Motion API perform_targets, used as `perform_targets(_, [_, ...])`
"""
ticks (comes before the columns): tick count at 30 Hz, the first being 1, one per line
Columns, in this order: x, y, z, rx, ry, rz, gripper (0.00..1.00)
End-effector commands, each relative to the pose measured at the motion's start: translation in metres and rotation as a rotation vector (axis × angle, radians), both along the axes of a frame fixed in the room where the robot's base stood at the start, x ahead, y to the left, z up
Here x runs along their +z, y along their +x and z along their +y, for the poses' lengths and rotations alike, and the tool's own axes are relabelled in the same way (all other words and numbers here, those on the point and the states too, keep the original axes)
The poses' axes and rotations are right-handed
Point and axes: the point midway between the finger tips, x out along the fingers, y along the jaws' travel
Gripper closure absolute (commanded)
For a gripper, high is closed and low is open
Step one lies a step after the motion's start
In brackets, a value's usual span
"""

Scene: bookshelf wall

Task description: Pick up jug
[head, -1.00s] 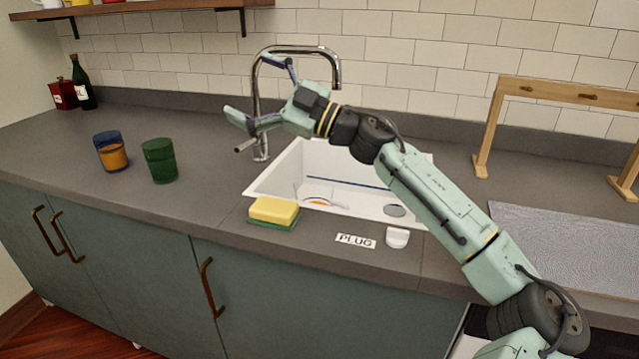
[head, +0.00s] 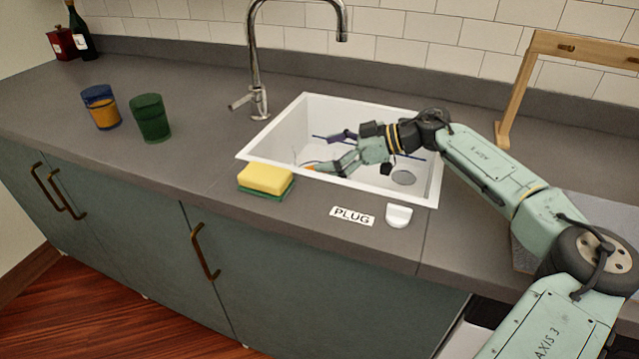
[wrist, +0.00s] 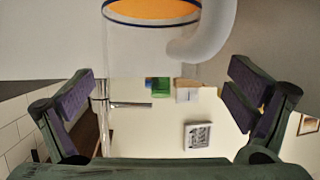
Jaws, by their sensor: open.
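The jug is clear, with an orange area edged in blue and a pale curved handle. In the wrist view the jug (wrist: 150,50) fills the top middle, and part of it is cut off by the frame. In the head view it is in the sink, mostly hidden and hard to make out; an orange bit (head: 311,167) shows beside the fingertips. My gripper (head: 326,151) is low over the sink, pointing left at the jug. Its fingers are wide apart and empty in the wrist view (wrist: 162,95), one to each side of the jug's lower outline. No contact is visible.
The white sink (head: 262,143) has raised walls around my gripper, with a tall tap (head: 252,60) behind left. A sponge (head: 266,179), a PLUG label (head: 352,216) and a white knob (head: 398,215) are in front. Blue (head: 101,108) and green (head: 150,118) cups stand left.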

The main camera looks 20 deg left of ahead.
Motion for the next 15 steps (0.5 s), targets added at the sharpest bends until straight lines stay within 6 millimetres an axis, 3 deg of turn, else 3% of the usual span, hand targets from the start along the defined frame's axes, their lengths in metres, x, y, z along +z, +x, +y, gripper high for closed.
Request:
perform_targets(9, [-0.017, -0.001, 0.038, 0.004, 0.001, 0.002, 0.02])
perform_targets(15, [-0.023, -0.001, 0.046, 0.0, 0.0, -0.001, 0.02])
